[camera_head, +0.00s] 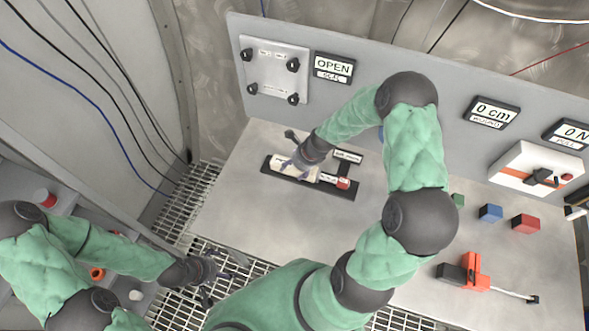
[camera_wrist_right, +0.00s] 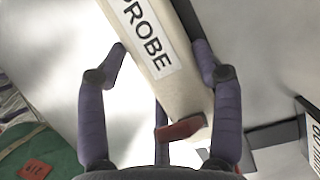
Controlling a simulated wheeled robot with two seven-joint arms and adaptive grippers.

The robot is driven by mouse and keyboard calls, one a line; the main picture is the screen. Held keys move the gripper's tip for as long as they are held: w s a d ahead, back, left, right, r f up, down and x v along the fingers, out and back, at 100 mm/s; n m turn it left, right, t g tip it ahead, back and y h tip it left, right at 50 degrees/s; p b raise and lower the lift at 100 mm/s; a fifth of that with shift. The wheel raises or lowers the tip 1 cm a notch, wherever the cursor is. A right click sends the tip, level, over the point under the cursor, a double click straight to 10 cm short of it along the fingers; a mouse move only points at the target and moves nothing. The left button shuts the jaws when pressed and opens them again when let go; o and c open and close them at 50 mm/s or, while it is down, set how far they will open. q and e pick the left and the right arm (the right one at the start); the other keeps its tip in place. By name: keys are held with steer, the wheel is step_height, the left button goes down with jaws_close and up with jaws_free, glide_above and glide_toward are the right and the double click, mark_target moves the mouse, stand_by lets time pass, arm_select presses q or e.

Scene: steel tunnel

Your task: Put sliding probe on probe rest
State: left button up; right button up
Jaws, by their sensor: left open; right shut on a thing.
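The sliding probe (camera_head: 283,165) is a long cream block at the black base on the bench. In the right wrist view it is a cream block (camera_wrist_right: 180,85) marked PROBE, with a dark red piece at its near end. My right gripper (camera_head: 293,163) is shut on it, one finger along each side in the wrist view. My arm hides part of the probe, and I cannot tell whether it touches the base. The black base (camera_head: 317,188) carries small white labels and a red block. I cannot tell which part is the probe rest. My left gripper (camera_head: 212,277) is open and empty, low over the grating.
A grey panel behind the bench holds a bolted plate (camera_head: 275,70) and an OPEN sign (camera_head: 333,67). Green, blue (camera_head: 490,213) and red (camera_head: 525,223) blocks stand right. An orange-black tool (camera_head: 470,271) with a cable lies front right. The bench's left front is clear.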

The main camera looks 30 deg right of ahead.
steer(key=shift+f, duration=0.1)
steer(key=o, duration=1.5)
steer(key=shift+f, duration=0.15)
steer(key=shift+o, duration=0.2)
steer(key=shift+r, duration=0.25)
steer(key=p+v, duration=0.3)
steer(key=v, duration=0.8)
steer(key=shift+s+d+r, duration=0.15)
steer(key=shift+r, duration=0.2)
